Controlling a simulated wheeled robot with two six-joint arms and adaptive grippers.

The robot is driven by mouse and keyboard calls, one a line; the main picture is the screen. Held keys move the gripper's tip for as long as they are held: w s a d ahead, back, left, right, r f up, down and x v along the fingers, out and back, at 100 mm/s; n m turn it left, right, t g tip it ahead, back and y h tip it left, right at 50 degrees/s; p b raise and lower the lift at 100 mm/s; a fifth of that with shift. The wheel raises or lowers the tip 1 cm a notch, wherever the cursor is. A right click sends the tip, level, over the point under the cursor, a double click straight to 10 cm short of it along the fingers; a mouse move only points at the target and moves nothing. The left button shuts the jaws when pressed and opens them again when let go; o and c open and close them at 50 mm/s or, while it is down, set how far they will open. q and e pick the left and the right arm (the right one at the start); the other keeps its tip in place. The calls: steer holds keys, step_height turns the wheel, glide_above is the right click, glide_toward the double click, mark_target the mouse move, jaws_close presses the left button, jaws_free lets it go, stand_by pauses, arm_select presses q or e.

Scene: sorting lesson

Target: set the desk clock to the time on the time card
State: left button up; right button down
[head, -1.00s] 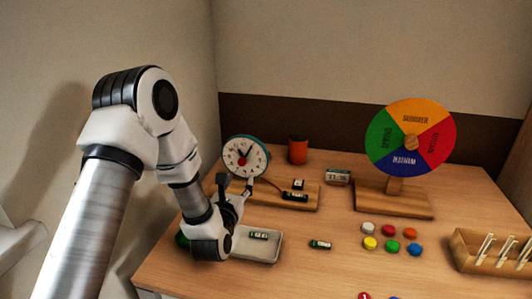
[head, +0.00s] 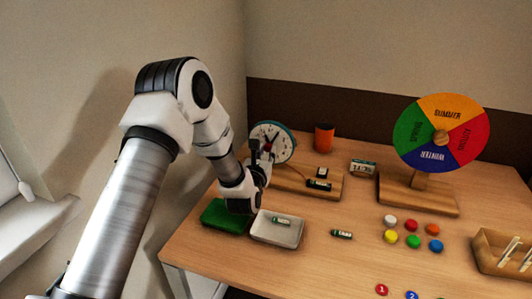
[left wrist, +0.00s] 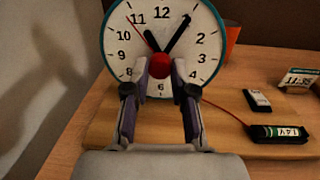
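The desk clock (head: 285,143) has a teal rim and white dial on a wooden base. In the left wrist view its dial (left wrist: 201,40) has a long dark hand near 1, a shorter one between 11 and 12, and a red centre knob (left wrist: 160,65). My left gripper (left wrist: 160,72) is open, one finger either side of the knob, with small gaps visible. In the head view, the left gripper (head: 262,150) partly hides the clock. The time card (head: 362,168) stands right of the clock; in the wrist view the card (left wrist: 299,80) seems to read 11:35. My right gripper is out of view.
A battery pack (head: 319,185) with a red wire and a small dark block (head: 323,173) sit on the clock's base. A green tray (head: 222,216), white tray (head: 277,238), loose battery (head: 342,234), orange cup (head: 324,137) and season wheel (head: 470,135) stand around. Coloured counters lie front right.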

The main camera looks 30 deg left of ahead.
arm_select(q)
jaws_close()
steer(key=shift+f+m+b, duration=0.1)
steer(key=shift+m+b, duration=1.2)
steer(key=shift+m, duration=0.3)
steer(key=shift+m+t+b, duration=0.3)
steer(key=shift+m+b, duration=0.6)
steer(key=shift+m, duration=1)
steer(key=o, duration=0.9)
jaws_free()
